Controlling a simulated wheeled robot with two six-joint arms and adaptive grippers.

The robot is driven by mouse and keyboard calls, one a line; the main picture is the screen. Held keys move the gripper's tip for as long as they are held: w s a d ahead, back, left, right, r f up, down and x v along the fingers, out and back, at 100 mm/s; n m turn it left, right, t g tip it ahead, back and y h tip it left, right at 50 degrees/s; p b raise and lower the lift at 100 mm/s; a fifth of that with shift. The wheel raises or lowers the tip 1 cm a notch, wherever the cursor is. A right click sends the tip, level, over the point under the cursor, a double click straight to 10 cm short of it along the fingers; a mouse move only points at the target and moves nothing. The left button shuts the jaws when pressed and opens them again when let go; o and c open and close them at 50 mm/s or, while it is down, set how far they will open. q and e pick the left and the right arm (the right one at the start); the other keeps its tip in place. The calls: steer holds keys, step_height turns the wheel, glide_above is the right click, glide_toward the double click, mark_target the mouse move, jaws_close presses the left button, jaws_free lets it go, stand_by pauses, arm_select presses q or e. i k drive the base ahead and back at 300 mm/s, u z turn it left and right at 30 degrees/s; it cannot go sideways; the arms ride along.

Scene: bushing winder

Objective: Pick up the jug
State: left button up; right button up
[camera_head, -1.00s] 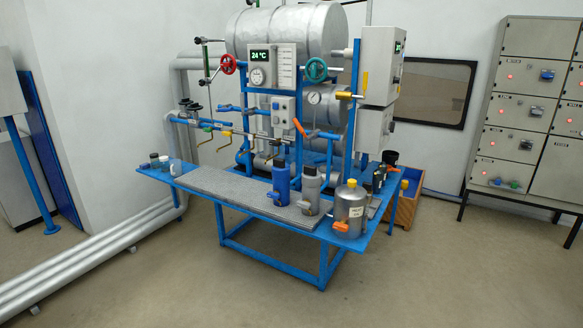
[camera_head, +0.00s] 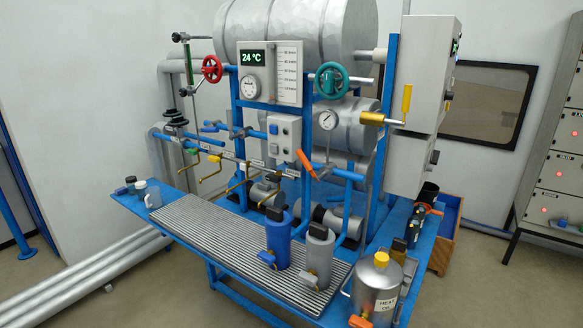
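A small pale grey vessel with a side handle, which looks like the jug (camera_head: 150,195), stands upright at the left end of the blue bench (camera_head: 190,187). Two small dark-topped jars (camera_head: 130,185) stand just left of and behind it. A blue canister (camera_head: 278,240) and a grey canister (camera_head: 318,255), each with a dark top and a tap low down, stand upright on the ribbed grey tray. Neither of my grippers shows in this view.
The ribbed grey tray (camera_head: 215,232) covers much of the bench front. A silver oil can (camera_head: 377,285) with a yellow cap stands at the front right. Pipes and an orange lever (camera_head: 307,165) rise behind. A wooden crate (camera_head: 441,258) stands right of the bench.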

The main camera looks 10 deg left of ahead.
mark_target(153, 199)
steer(key=u, duration=1.6)
steer(key=i, duration=3.05)
steer(key=z, duration=1.25)
